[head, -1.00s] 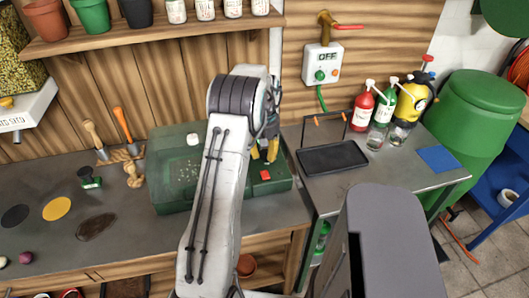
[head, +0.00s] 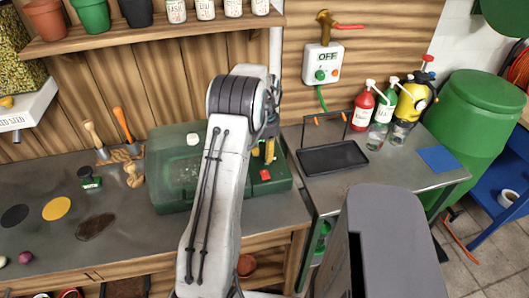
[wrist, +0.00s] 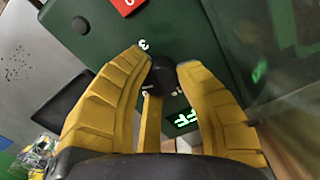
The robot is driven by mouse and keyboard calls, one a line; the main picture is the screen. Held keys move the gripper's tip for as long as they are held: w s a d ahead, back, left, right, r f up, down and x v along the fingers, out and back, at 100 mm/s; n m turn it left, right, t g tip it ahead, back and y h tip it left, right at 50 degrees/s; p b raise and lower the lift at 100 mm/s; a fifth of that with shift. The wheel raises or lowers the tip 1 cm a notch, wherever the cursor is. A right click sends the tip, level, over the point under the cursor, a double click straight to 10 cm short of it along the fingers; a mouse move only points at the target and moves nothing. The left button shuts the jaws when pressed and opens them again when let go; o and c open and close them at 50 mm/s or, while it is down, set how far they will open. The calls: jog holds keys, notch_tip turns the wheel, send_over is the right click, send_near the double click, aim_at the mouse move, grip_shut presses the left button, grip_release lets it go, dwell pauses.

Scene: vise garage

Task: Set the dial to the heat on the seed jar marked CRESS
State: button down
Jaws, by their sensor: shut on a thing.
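The green heater box (head: 172,203) stands on the bench with a clear lid, partly behind my arm. Its dark dial (wrist: 164,76) is between my yellow fingertips in the wrist view. My gripper (wrist: 167,62) is shut on the dial, also showing over the box's right end in the head view (head: 269,152). A white 3 lies just beyond the fingertips; other marks are partly covered. A lit green display (wrist: 185,118) ends in what looks like FF, partly hidden. Seed jars (head: 205,11) with white labels stand on the shelf; I cannot tell which says CRESS.
A red button (head: 265,174) sits on the box's panel, near the gripper. A black tray (head: 333,158) lies on the metal table to the right, with spray bottles (head: 363,106) behind it. A wall switch box (head: 322,64) reads OFF.

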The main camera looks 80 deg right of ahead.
aim_at(264, 152)
jog(key=shift+f+m, duration=0.1)
jog(key=shift+m, duration=0.9)
jog(key=shift+a, duration=0.1)
jog(key=c, duration=0.8)
grip_release()
notch_tip(264, 152, up, 12)
jog(key=shift+r, duration=0.1)
dwell(0.4)
